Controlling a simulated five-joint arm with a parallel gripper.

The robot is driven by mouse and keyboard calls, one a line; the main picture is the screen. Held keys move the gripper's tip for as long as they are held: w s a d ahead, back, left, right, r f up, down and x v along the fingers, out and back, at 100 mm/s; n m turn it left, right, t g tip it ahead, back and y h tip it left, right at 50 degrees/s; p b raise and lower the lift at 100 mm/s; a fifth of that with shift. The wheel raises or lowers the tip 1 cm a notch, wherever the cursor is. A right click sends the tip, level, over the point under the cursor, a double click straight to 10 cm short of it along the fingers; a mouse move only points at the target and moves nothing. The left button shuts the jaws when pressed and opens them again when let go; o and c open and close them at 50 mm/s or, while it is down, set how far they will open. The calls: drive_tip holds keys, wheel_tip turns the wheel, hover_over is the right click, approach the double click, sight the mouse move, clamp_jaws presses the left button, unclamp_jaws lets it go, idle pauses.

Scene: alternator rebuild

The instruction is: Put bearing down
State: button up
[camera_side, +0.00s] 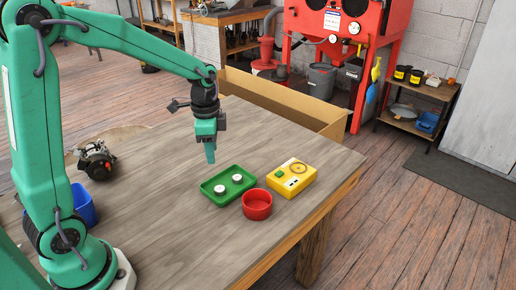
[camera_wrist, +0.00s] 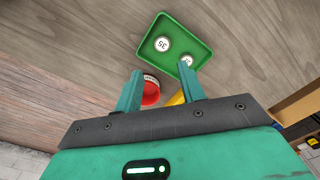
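Two white round pieces, which look like bearings, sit in a green tray (camera_side: 207,189) on the table: one on the left (camera_side: 220,189) and one on the right (camera_side: 237,178). In the wrist view the tray (camera_wrist: 147,50) holds one piece marked "35" (camera_wrist: 162,44) and another (camera_wrist: 186,61) whose marking is unclear. My gripper (camera_side: 210,160) points down in the air, above and behind the tray in the side view. In the wrist view my gripper (camera_wrist: 160,69) has its fingers apart with nothing between them. The right fingertip partly overlaps the second piece in that view.
A red bowl (camera_side: 257,205) and a yellow box (camera_side: 291,180) stand right of the tray near the table edge. A metal alternator part (camera_side: 97,160) and a blue bin (camera_side: 83,206) are at the left. The table (camera_side: 160,220) is clear in its middle.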

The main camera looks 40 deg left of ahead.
drive_tip(key=s+d+r+n+t, duration=0.2)
drive_tip(key=s+r+n, duration=0.2)
drive_tip(key=s, duration=0.4)
drive_tip(key=s+d+r+n+t, duration=0.2)
drive_tip(key=s+r+n+t, duration=0.1)
drive_tip(key=s+r, duration=0.3)
drive_tip(key=shift+s+d+r+n, duration=0.3)
drive_tip(key=shift+s+n, duration=0.5)
drive_tip(key=shift+s, duration=0.2)
idle(0.6)
